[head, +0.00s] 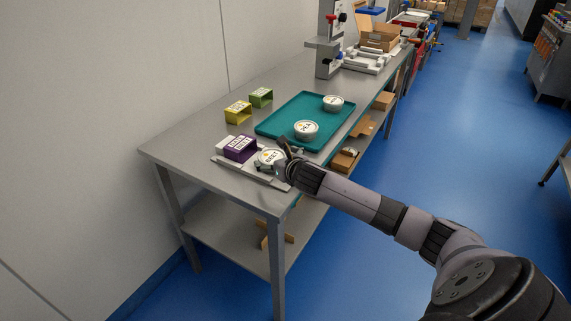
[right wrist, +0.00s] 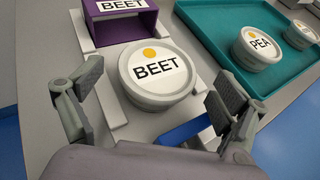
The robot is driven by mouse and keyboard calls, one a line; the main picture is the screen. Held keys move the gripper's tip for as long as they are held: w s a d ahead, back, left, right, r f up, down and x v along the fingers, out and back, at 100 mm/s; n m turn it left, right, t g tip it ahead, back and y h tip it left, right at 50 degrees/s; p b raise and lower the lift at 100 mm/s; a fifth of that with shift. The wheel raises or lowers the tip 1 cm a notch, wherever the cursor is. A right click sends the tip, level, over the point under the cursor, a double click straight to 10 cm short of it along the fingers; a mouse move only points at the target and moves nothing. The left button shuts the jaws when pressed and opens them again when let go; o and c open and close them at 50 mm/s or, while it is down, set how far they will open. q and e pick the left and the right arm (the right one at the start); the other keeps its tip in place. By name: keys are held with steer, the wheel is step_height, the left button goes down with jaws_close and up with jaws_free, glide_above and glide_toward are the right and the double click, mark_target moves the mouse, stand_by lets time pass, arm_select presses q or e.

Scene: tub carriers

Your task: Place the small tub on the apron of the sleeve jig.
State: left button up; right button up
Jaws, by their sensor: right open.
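A small round tub with a white lid marked BEET and an orange dot (right wrist: 157,72) appears to rest on the light apron of the sleeve jig (right wrist: 118,118), in front of the purple BEET sleeve (right wrist: 120,20). In the head view the tub (head: 269,157) is right of the purple sleeve (head: 240,148) near the table's front end. My right gripper (right wrist: 152,88) is open, with one finger on each side of the tub and small gaps visible. It partly hides the tub in the head view (head: 281,165). My left gripper is not in view.
A teal tray (head: 288,114) behind holds two more tubs, the nearer (head: 306,129) marked PEA and a farther one (head: 333,103). Yellow (head: 238,112) and green (head: 261,97) sleeves stand left of the tray. Bare tabletop lies left of the jig.

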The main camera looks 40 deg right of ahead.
steer(key=v, duration=0.8)
steer(key=shift+s+a, duration=0.1)
steer(key=shift+s, duration=0.1)
